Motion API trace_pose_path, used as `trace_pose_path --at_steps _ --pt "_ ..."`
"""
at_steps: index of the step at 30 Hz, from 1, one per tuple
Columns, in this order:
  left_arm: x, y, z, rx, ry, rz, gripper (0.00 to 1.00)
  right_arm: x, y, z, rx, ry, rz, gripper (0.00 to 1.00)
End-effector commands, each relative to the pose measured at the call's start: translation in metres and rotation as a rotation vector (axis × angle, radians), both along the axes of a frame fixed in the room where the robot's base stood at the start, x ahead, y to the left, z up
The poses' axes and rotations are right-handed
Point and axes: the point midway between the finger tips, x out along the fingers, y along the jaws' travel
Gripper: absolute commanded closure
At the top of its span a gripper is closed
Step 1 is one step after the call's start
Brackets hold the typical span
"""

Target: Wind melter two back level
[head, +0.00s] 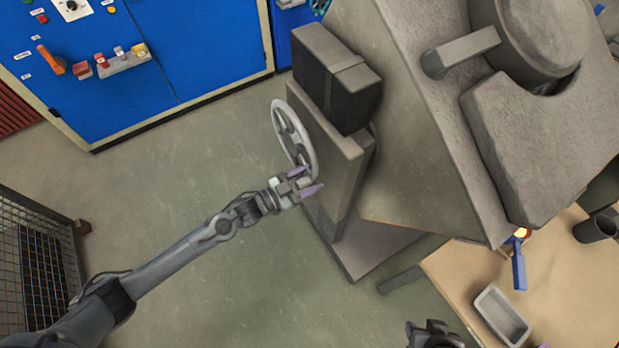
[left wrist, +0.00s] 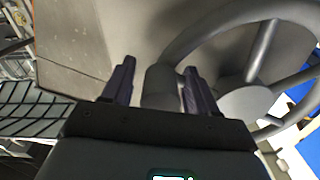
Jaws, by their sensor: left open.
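The melter (head: 415,130) is a big grey body with a lidded round top, and its body looks tilted against its stand (head: 345,190). A grey spoked handwheel (head: 294,137) is on the stand's left side. It also shows in the left wrist view (left wrist: 262,50). My left gripper (head: 306,180) is at the wheel's lower rim. In the left wrist view its two fingers (left wrist: 159,68) are open, with the wheel's grey cylindrical handle knob (left wrist: 161,88) between them. Whether they touch it I cannot tell. My right gripper (head: 432,336) is partly cut off at the bottom edge.
A blue control cabinet (head: 130,60) with knobs and buttons stands at the upper left. A wire mesh cage (head: 35,255) is at the left edge. A wooden table (head: 570,280) with a grey tray (head: 501,316) is at the lower right. The floor (head: 250,280) around my left arm is clear.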

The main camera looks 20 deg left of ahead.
Motion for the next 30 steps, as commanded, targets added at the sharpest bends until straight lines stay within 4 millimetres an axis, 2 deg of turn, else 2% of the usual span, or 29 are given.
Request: trace_pose_path --at_steps 12,23,30 --pt "0.0042 -0.0039 -0.0004 0.000 0.002 -0.001 0.43 0.0001 0.0001 -0.0009 0.000 0.001 0.000 0.57" --pt "0.0036 -0.0043 -0.0008 -0.001 0.002 -0.002 0.98 0.0000 0.0002 -0.0011 0.000 0.001 0.000 0.57" --pt "0.0030 -0.0049 -0.0005 -0.003 0.006 -0.004 1.00 0.0000 0.0002 -0.0002 0.000 0.001 0.000 0.57"
